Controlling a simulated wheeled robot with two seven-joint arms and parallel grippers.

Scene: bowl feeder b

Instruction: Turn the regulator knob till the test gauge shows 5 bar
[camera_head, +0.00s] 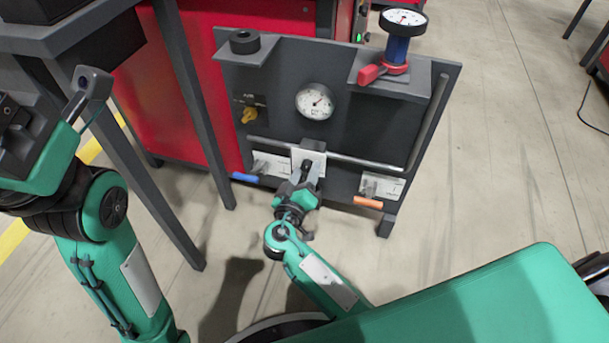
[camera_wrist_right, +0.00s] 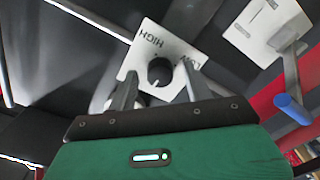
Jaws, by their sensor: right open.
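The regulator knob (camera_wrist_right: 160,71) is black and round, on a white plate (camera_wrist_right: 148,45) marked HIGH and LOW. In the head view this plate (camera_head: 318,157) is low on the dark panel. My right gripper (camera_head: 307,170) is in front of it. In the right wrist view its open fingers (camera_wrist_right: 157,84) stand on both sides of the knob, with gaps visible; contact is unclear. A round white gauge (camera_head: 315,101) is mid-panel, and another gauge (camera_head: 404,17) tops a blue body. Their readings are too small to tell. My left arm is at left; its jaw state is unclear.
A yellow valve handle (camera_head: 249,115) and a red lever (camera_head: 370,74) stick out. A dark table leg (camera_head: 170,225) stands at left.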

